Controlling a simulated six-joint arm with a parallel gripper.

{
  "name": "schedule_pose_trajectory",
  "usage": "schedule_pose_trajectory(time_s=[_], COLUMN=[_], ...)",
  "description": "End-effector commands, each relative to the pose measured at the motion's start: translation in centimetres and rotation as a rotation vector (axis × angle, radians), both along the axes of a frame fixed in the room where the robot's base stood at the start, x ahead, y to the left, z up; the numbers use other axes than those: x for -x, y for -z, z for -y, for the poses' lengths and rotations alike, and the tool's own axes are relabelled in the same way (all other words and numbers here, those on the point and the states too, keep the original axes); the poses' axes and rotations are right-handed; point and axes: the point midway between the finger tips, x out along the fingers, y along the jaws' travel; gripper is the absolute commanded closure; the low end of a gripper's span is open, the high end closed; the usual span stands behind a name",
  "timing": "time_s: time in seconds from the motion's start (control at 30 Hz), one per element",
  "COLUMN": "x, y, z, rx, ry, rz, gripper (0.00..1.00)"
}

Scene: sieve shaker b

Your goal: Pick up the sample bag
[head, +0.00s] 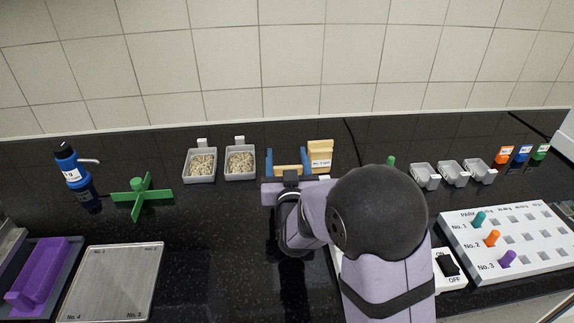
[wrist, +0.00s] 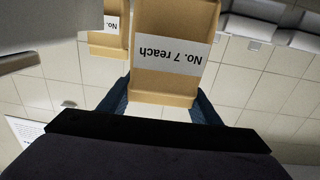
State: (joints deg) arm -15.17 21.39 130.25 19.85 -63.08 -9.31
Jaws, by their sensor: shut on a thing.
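My gripper (head: 286,161) is shut on this bag. In the head view, only a tan strip of the held bag (head: 287,169) shows between the fingers; its label is hidden there. A second tan bag (head: 320,156) with a white label stands upright just right of the gripper, and it shows at the upper left of the wrist view (wrist: 108,43).
Two trays of pale grains (head: 201,165) stand left of the gripper. A green cross (head: 140,194), a blue bottle (head: 71,170) and a metal plate (head: 112,280) lie farther left. Small white cups (head: 453,173) and a white peg board (head: 505,240) are at right.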

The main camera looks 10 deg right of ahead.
Motion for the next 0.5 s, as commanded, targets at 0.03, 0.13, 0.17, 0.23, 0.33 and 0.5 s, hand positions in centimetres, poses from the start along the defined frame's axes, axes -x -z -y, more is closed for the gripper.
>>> schedule_pose_trajectory(time_s=[0.03,0.13,0.17,0.23,0.33,0.5], x=[0.0,0.0,0.0,0.0,0.0,0.0], y=[-0.9,-2.4,-2.9,-4.1,-5.8,-7.9], z=[0.0,0.0,0.0,0.0,0.0,0.0], rx=[-0.002,-0.004,-0.004,-0.003,-0.003,-0.002], ry=[0.0,0.001,0.001,0.0,0.0,0.0], rz=[0.007,0.008,0.008,0.008,0.008,0.005], gripper=[0.83,0.83,0.83,0.83,0.83,0.83])
